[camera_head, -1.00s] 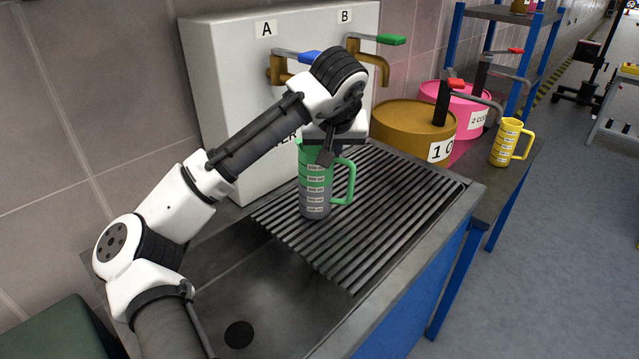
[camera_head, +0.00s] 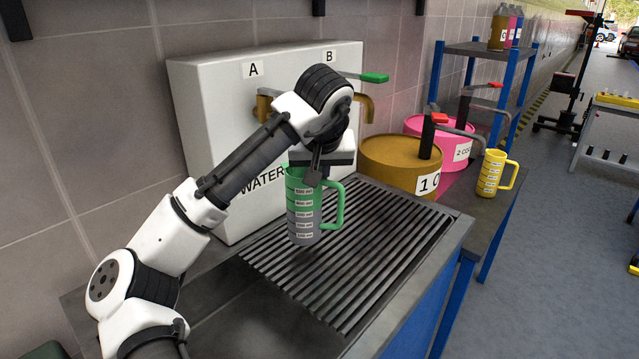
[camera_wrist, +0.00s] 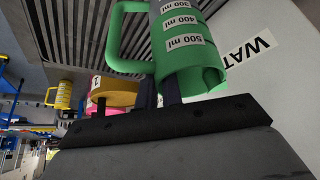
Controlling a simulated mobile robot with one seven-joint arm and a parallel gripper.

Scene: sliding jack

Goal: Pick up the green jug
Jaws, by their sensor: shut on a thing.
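The green jug (camera_head: 303,212) has white volume labels and a handle on its right side. It is upright in the head view, over the slatted drain rack (camera_head: 375,240), and appears to be a little above the slats. My gripper (camera_head: 312,178) is at the jug's top rim and shut on it. In the wrist view the jug (camera_wrist: 190,50) fills the upper middle, with its open rim toward my gripper (camera_wrist: 168,92). The far side of the jug is hidden.
A white water tank (camera_head: 205,120) with taps A and B stands behind the rack. A brown drum (camera_head: 390,165), a pink drum (camera_head: 465,130) and a yellow jug (camera_head: 491,175) stand to the right. Free floor lies at the far right.

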